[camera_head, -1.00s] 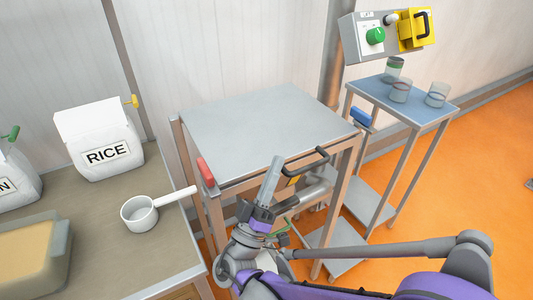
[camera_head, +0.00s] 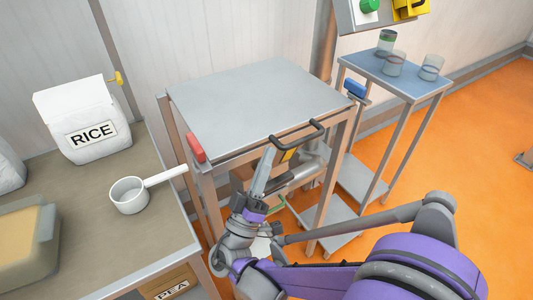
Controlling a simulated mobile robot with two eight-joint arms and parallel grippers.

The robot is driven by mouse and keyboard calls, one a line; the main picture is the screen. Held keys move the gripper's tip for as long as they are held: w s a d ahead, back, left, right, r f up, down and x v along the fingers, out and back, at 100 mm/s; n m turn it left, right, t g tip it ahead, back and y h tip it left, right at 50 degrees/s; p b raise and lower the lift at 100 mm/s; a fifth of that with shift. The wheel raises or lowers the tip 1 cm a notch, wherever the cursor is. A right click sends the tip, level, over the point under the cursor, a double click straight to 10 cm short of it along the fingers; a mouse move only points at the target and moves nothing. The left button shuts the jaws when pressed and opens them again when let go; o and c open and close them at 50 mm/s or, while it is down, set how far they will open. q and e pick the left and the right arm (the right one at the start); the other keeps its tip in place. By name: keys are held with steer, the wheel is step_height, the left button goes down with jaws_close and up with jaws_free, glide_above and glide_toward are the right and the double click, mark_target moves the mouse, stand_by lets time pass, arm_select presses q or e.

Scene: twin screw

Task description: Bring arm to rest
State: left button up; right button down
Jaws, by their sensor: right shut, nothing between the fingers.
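My right arm, grey and purple, reaches in from the lower right. Its gripper (camera_head: 262,172) is shut and empty, pointing up in front of the grey-topped metal table (camera_head: 255,100). The fingers overlap the table's front edge in the picture, just left of the black handle (camera_head: 298,134); I cannot tell whether they touch anything. A grey cylindrical part (camera_head: 290,177) shows under the tabletop, partly hidden by the arm. My left gripper is not in view.
At left, a counter (camera_head: 85,215) bears a RICE bag (camera_head: 85,120), a white pot (camera_head: 130,195) and a tan block in a tray (camera_head: 25,250). A blue-topped stand (camera_head: 395,72) with several cups is at right. Orange floor (camera_head: 470,130) is open at right.

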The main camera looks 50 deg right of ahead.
steer(key=b+v, duration=0.1)
steer(key=v, duration=0.8)
steer(key=shift+a, duration=0.4)
steer(key=shift+f, duration=0.15)
